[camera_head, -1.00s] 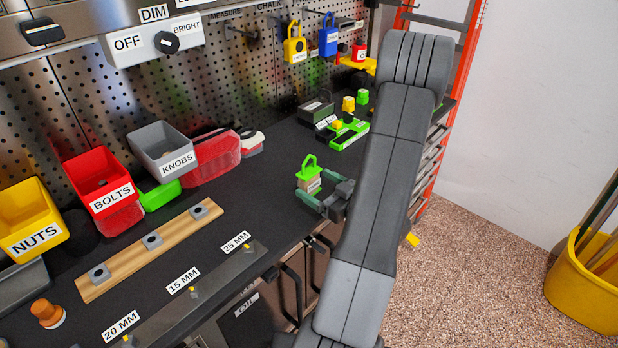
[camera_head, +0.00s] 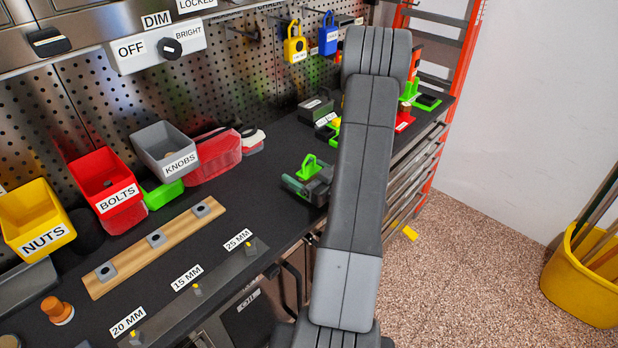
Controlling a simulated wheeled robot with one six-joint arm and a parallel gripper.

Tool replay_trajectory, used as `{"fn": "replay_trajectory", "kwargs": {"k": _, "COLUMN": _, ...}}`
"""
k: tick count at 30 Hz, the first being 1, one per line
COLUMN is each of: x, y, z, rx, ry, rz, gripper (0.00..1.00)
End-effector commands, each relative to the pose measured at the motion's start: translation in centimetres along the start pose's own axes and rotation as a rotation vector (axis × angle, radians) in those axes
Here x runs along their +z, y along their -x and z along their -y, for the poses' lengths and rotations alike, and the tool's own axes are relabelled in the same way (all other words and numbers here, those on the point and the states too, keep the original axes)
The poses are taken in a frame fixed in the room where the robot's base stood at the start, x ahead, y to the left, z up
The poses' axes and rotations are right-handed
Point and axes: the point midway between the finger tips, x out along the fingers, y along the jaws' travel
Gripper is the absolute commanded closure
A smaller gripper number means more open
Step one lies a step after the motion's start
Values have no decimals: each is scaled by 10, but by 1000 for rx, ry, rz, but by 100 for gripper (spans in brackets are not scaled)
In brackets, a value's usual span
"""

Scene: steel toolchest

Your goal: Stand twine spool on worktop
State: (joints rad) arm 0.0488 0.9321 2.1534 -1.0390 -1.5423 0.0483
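My gripper (camera_head: 311,184) is low over the dark worktop (camera_head: 250,202), near its front edge and left of my arm. Its green-edged fingers are close around a small object with a bright green peaked top (camera_head: 310,165). The lower part of that object is hidden by the gripper, and I cannot tell whether the fingers touch it. No readable label marks the twine spool, so I cannot tell whether this object is it. An orange-brown round piece (camera_head: 57,310) stands at the front left of the worktop.
Yellow NUTS (camera_head: 35,222), red BOLTS (camera_head: 106,185) and grey KNOBS (camera_head: 166,150) bins line the back. A wooden strip (camera_head: 158,242) with grey blocks lies in front. Boxes and green and red items are farther right, partly behind my arm.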

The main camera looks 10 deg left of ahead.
Motion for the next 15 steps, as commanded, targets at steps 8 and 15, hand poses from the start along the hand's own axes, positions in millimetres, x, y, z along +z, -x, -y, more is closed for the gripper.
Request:
{"fn": "replay_trajectory", "kwargs": {"k": 8, "x": 0, "y": 0, "z": 0, "rx": 0, "ry": 0, "rz": 0, "gripper": 71}}
{"fn": "replay_trajectory", "kwargs": {"k": 15, "x": -1, "y": 0, "z": 0, "rx": 0, "ry": 1, "rz": -1, "gripper": 71}}
